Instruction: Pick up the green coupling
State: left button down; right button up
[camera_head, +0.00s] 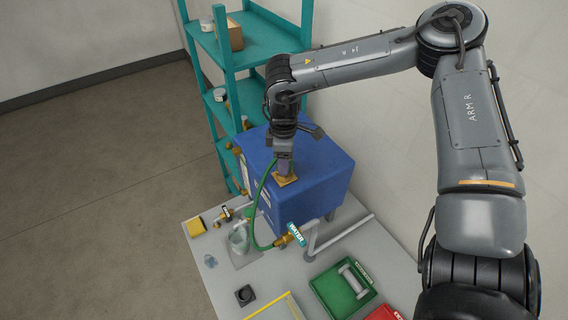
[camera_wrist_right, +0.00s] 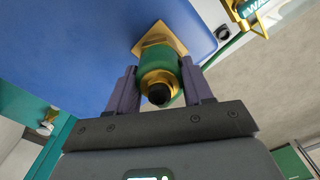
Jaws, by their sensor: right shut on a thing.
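The green coupling (camera_wrist_right: 153,60) shows in the right wrist view as a green band with a brass ring and a dark round end. It sits against a square brass plate (camera_wrist_right: 160,37) on the blue box. My right gripper (camera_wrist_right: 158,72) has a purple finger on each side of it and is shut on it. In the head view my right gripper (camera_head: 284,166) points down at the brass plate (camera_head: 287,180) on top of the blue box (camera_head: 319,169). The fingers mostly hide the coupling there. My left gripper is not in view.
A green hose (camera_head: 254,212) loops from beside my right gripper to a brass valve labelled WATER (camera_head: 291,237). A teal shelf (camera_head: 228,82) stands behind, left of the box. A green tray (camera_head: 333,285) holds a grey part at the front. The left floor is clear.

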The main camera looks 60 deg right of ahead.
jog(key=shift+r, duration=0.15)
jog(key=shift+r, duration=0.55)
notch_tip(320, 180, up, 27)
jog(key=shift+w+d+p, duration=0.1)
jog(key=shift+p, duration=0.2)
